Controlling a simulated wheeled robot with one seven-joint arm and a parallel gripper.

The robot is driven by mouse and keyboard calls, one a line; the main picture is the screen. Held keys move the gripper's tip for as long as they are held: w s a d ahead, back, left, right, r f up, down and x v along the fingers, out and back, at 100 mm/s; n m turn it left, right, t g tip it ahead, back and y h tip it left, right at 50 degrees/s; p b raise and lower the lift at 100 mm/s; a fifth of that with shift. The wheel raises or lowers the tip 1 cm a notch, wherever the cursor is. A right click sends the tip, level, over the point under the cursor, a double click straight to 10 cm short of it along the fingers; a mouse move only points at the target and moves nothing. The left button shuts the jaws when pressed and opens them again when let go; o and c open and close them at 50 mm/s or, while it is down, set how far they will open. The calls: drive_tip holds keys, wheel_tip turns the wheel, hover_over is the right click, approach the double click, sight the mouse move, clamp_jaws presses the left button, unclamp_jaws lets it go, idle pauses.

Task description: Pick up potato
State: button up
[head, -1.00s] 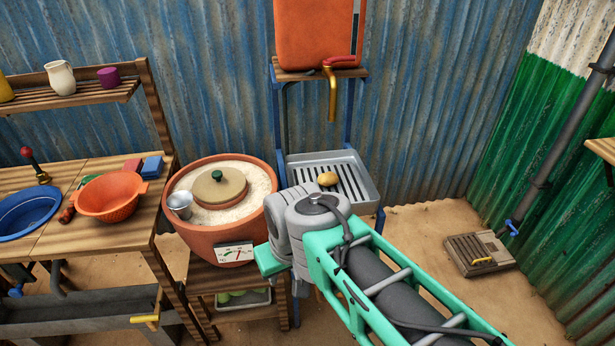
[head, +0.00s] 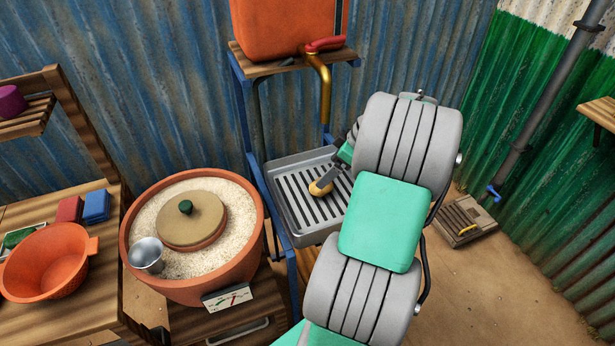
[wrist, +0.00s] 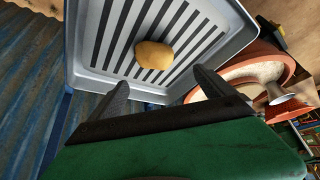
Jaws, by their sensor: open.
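The potato (head: 317,189) is small and yellow-brown and lies on the slatted grey metal tray (head: 285,222). In the wrist view the potato (wrist: 154,55) lies ahead of and between my two fingertips, on the tray (wrist: 95,72). My gripper (wrist: 160,84) is open, with nothing between its fingers. The rest of my gripper is mostly hidden behind my arm.
A gold tap (head: 322,90) under an orange tank (head: 283,25) hangs above the back of the tray. A sand-filled clay pot (head: 135,225) with a lid and a metal cup stands left of the tray. An orange colander (head: 45,262) is on the left table.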

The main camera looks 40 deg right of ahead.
drive_tip(key=x, duration=0.5)
drive_tip(key=s+d+f+x, duration=0.1)
drive_tip(key=x, duration=0.1)
drive_tip(key=shift+w+f+p, duration=0.1)
drive_tip(key=shift+f+p, duration=0.15)
drive_tip(key=shift+p, duration=0.1)
drive_tip(key=c, duration=1.7)
drive_tip(key=shift+r, duration=0.35)
wheel_tip(320, 180, up, 2)
drive_tip(key=shift+d+r+b, duration=0.1)
drive_tip(key=shift+r+b, duration=0.05)
drive_tip(key=shift+b, duration=0.2)
drive_tip(key=s+a+r+b, duration=0.1)
drive_tip(key=s+a+r, duration=0.3)
drive_tip(key=s+r, duration=0.75)
drive_tip(key=w+a+p, duration=0.1)
drive_tip(key=w+a, duration=0.8)
drive_tip(key=a, duration=1.3)
drive_tip(key=w+a+p, duration=0.1)
drive_tip(key=w+a, duration=0.8)
drive_tip(key=a, duration=1.2)
drive_tip(key=w+a+p, duration=0.1)
drive_tip(key=w+a, duration=0.8)
drive_tip(key=a, duration=1.3)
drive_tip(key=shift+w+a+r, duration=0.15)
drive_tip(key=shift+a+r, duration=0.2)
drive_tip(key=shift+r, duration=0.05)
